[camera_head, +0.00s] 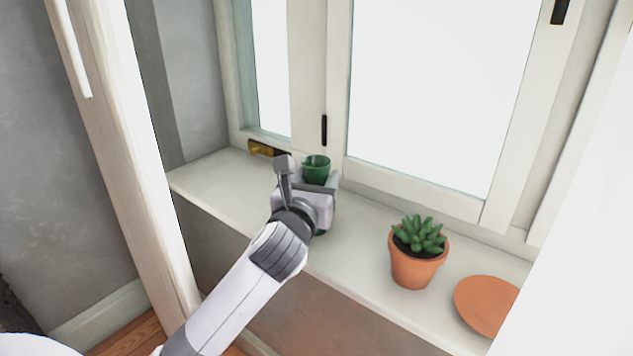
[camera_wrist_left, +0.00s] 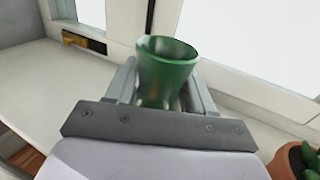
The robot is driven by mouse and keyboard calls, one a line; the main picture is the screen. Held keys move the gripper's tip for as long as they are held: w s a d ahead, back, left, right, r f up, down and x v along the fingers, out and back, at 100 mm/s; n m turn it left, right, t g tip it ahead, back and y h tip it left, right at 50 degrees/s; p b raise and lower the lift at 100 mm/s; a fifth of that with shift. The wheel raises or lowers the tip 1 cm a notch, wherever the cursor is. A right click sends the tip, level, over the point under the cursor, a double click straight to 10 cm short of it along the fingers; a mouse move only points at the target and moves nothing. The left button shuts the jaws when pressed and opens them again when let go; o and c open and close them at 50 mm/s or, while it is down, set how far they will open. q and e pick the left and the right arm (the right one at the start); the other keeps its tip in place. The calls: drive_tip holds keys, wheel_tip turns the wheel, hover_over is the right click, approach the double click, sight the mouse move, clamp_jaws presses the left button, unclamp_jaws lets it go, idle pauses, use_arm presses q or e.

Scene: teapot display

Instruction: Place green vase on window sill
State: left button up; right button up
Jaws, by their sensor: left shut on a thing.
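The green vase (camera_head: 316,170) is upright at the window sill (camera_head: 357,232), near the window frame. My left gripper (camera_head: 318,188) is shut on the vase, with the fingers around its body. In the left wrist view the vase (camera_wrist_left: 166,66) stands between the two fingers (camera_wrist_left: 160,92), its open rim facing up. The gripper hides most of the vase's lower part, and a bit of green shows below the gripper in the head view. I cannot tell whether its base touches the sill. My right gripper is not in view.
A potted succulent (camera_head: 416,262) in a terracotta pot stands on the sill to the right, with a terracotta saucer (camera_head: 484,305) beyond it. A brass-coloured latch (camera_head: 268,150) is at the window's lower left. The sill left of the gripper is clear.

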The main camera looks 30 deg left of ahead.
use_arm(q)
drive_tip(key=shift+r, duration=0.1)
drive_tip(key=o, duration=1.3)
drive_tip(key=shift+f, duration=0.2)
drive_tip(key=shift+s+r, duration=0.1)
drive_tip(key=shift+r, duration=0.1)
drive_tip(key=v, duration=1.2)
drive_tip(key=shift+d+p, duration=0.1)
drive_tip(key=shift+p, duration=0.25)
drive_tip(key=shift+f, duration=0.15)
